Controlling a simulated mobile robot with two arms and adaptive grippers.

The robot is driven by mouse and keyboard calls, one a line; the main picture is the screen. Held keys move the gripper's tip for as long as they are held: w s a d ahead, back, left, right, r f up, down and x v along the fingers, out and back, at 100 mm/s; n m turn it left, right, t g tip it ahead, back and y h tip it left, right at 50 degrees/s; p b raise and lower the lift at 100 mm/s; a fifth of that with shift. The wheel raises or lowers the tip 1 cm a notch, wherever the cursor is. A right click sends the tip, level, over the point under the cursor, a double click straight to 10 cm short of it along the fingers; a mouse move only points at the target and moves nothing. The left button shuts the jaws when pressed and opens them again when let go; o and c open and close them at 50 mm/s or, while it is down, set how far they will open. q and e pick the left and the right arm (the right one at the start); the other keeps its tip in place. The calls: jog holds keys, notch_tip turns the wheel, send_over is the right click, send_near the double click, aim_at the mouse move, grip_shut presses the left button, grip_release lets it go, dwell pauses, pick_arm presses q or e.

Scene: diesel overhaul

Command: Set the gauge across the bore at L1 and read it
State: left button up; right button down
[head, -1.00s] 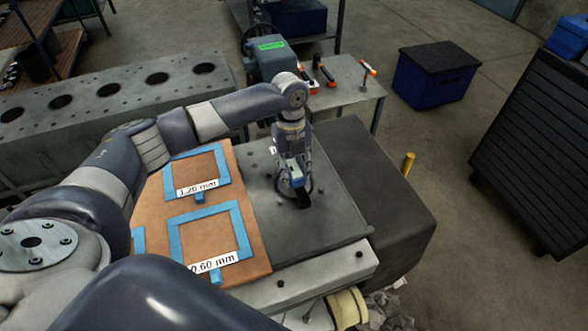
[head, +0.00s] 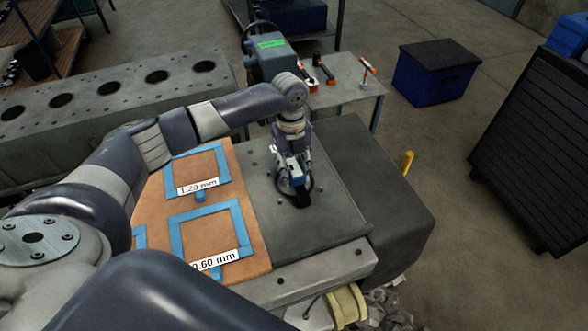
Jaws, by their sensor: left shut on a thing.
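My left gripper (head: 298,190) points down over the grey steel plate (head: 330,222) on the bench. It is shut on a small dark thing (head: 304,200), likely the gauge; its dial cannot be read from here. A dark round ring or bore edge (head: 311,186) shows around the fingertips. Whether the held thing sits in the bore or just above it cannot be told, since the gripper covers most of it. No L1 mark can be made out. My right gripper is not in view.
An orange-brown mat (head: 255,240) with blue-taped frames labelled 1.20 mm and 0.60 mm lies left of the plate. A long engine block (head: 110,105) with several bores is behind. A small tool table (head: 350,95) and blue crate (head: 435,82) stand farther back.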

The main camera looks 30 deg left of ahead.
aim_at(292, 163)
pick_arm(q)
jog(key=shift+f, duration=0.2)
dwell(0.3)
jog(key=o, duration=1.2)
jog(key=shift+c, duration=0.2)
jog(key=shift+f, duration=0.1)
jog(key=r, duration=0.8)
jog(key=w+a+r, duration=0.1)
jog(key=r, duration=0.3)
